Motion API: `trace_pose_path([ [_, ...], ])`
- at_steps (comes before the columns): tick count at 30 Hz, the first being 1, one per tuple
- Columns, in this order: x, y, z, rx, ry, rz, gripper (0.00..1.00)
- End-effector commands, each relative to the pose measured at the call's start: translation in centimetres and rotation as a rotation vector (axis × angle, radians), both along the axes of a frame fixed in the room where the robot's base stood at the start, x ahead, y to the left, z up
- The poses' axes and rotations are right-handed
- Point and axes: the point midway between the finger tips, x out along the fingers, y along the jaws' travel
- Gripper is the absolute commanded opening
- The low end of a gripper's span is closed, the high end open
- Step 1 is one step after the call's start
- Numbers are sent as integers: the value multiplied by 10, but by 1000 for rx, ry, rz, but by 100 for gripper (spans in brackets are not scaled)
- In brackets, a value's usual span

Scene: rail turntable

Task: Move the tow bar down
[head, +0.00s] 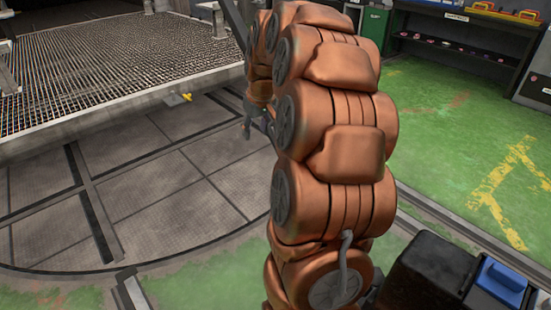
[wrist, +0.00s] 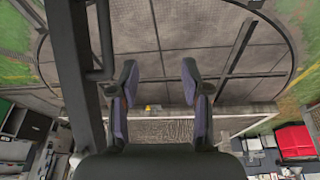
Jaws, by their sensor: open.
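A long dark bar (head: 236,24), which looks like the tow bar, stands raised and tilted in the head view, partly hidden behind my arm. In the wrist view a thick dark bar (wrist: 72,70) with a thinner rod beside it runs down the left side, close to the camera. I take it to be the same bar. My gripper (wrist: 157,78) is open, with nothing between its two fingers. The bar is left of the fingers in the wrist view, with a visible gap. In the head view my gripper (head: 247,130) is small and dark, low beyond my arm.
A grated metal deck (head: 110,104) stands at the left, with a small yellow part (head: 186,97) at its edge. The round turntable floor (head: 170,185) lies clear in front of it. A black bin (head: 435,270) is at lower right. Green floor (head: 430,130) is open at right.

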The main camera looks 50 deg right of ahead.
Motion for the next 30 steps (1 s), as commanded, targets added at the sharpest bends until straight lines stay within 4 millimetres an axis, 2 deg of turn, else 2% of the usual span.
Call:
trace_pose_path([
  [1,1,-19,-22,-8,-8,-18,48],
  [3,1,-41,-34,-22,-20,-36,48],
  [6,1,-67,-43,-42,-38,-56,48],
  [10,-1,-87,-52,-57,-47,-71,48],
  [20,3,-98,-67,-63,-49,-77,48],
  [30,19,-106,-111,-62,-49,-77,48],
])
